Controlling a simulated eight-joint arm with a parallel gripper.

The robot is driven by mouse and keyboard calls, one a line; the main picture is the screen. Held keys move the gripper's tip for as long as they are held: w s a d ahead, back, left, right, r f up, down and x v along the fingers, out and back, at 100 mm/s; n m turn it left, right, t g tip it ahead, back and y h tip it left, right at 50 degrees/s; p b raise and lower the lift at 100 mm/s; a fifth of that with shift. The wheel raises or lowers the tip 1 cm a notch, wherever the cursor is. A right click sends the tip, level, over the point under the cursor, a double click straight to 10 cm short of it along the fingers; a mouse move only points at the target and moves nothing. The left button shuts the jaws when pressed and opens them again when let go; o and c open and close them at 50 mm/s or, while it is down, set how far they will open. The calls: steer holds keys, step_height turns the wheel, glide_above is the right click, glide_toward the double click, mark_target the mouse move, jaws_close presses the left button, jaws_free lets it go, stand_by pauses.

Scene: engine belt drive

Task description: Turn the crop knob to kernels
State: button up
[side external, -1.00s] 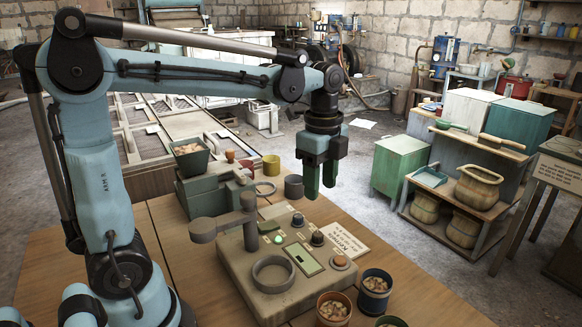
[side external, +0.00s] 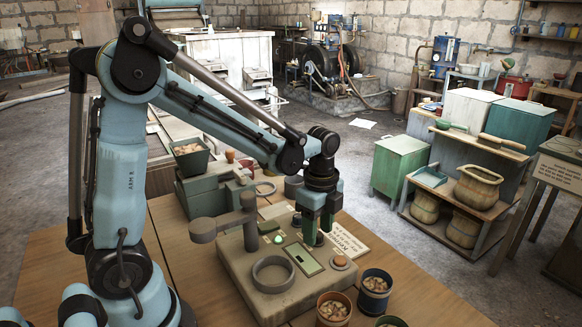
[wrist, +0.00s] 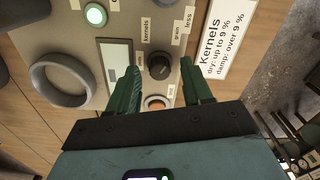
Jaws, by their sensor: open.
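A dark round knob (wrist: 159,66) sits on the beige meter panel in the wrist view, with small labels around it. One label (wrist: 146,29) reads "kernels"; others nearby read "grain" and "less". The knob's exact pointer direction is too small to tell. My gripper (side external: 317,238) is open, pointing down over the panel. In the wrist view its two green fingers stand either side of this knob, with gaps showing; contact cannot be told. In the side view the fingers mostly hide the knob.
The beige meter (side external: 238,272) bears a ring cup (wrist: 62,80), a lit green button (wrist: 95,14), a display (wrist: 115,62) and an orange-topped button (wrist: 157,102) close to the fingers. A "Kernels" card (wrist: 222,40) lies right. Cups of kernels (side external: 375,284) stand in front.

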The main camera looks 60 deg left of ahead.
steer(key=shift+f, duration=0.25)
steer(key=shift+c, duration=0.5)
jaws_close()
steer(key=shift+n, duration=0.3)
steer(key=n, duration=1.1)
stand_by(0.5)
